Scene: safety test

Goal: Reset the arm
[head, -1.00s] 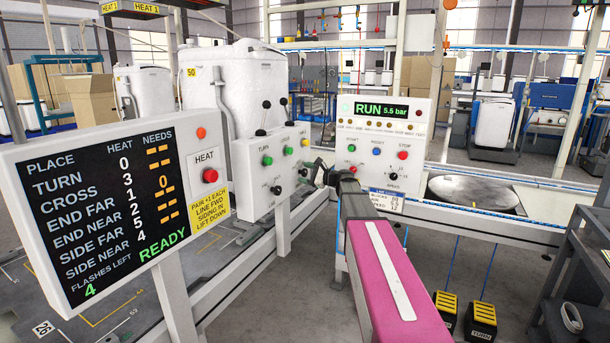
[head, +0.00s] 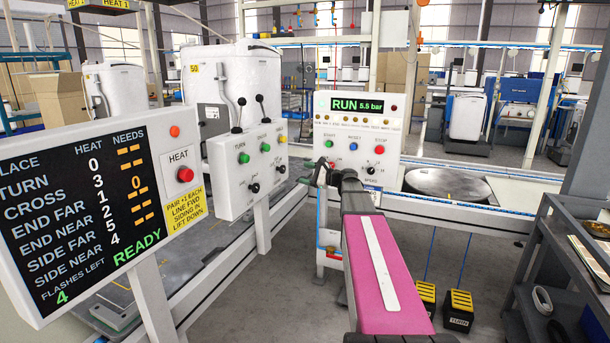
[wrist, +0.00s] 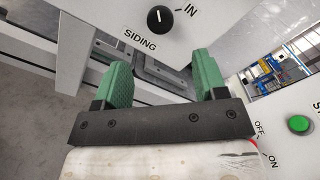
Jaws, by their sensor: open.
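My gripper (head: 320,174) is at the end of my pink arm, close in front of the left edge of the RUN panel (head: 393,142). In the wrist view its two green fingers (wrist: 163,75) are spread apart with nothing between them. Just beyond the fingers is a black SIDING knob (wrist: 161,19) on a white panel. A green button (wrist: 298,124) on a second white panel sits at the right, beside OFF and ON lettering. Neither finger visibly touches a knob or button.
A white lever panel (head: 222,192) with two upright black levers stands left of my gripper. A READY display board (head: 20,271) with a red HEAT button (head: 185,174) is at the near left. A grey shelf (head: 570,255) is at the right; yellow pedals (head: 458,308) are on the floor.

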